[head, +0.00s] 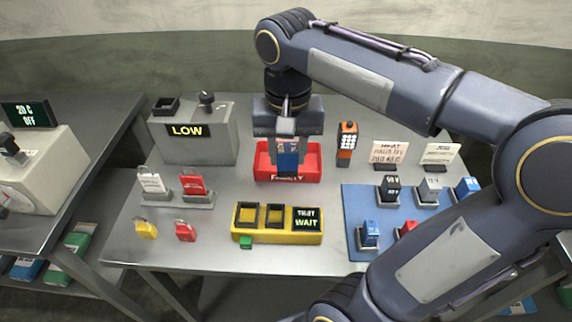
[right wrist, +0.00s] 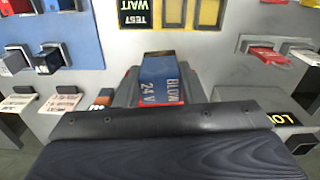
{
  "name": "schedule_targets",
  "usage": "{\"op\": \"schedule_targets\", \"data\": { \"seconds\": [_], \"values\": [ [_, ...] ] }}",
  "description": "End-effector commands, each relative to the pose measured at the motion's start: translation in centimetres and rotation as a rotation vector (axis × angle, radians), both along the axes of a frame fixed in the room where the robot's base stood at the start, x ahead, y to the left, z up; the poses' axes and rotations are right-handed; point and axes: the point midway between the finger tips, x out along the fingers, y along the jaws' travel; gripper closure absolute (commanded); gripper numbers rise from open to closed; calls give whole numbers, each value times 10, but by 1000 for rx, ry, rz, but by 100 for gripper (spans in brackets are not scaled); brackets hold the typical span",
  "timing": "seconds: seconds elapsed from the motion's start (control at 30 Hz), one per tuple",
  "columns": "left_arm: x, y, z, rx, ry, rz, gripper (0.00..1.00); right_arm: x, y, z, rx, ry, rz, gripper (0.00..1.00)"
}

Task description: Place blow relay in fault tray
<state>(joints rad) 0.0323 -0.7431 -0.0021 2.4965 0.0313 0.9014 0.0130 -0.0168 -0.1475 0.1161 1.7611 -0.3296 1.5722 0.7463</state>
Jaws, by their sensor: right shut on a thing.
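My right gripper (head: 288,142) reaches down over the red fault tray (head: 310,162) at the back middle of the table. It is shut on the blue blow relay (head: 289,162). My left gripper is not in view.
A yellow tester (head: 277,238) reading WAIT stands in front of the tray. A grey box (head: 192,140) reading LOW is to the left, an orange meter (head: 347,143) just right. A blue mat (head: 352,205) with several relays lies at right.

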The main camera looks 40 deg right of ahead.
Motion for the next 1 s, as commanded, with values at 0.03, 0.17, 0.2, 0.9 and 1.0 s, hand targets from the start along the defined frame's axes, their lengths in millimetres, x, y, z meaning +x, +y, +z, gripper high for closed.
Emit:
{"op": "schedule_targets", "data": {
  "seconds": [0.03, 0.17, 0.2, 0.9, 1.0],
  "values": [
    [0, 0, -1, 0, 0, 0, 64, 1, 0, -1, 0, 2, -37, 88],
    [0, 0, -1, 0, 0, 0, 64, 6, -1, -3, 1, 4, -89, 88],
    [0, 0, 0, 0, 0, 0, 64, 10, -4, -5, 1, 7, -95, 88],
    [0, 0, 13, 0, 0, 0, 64, 101, -81, -89, 0, 4, -91, 88],
    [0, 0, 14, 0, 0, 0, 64, 105, -85, -96, 1, 4, -92, 88]
  ]
}}
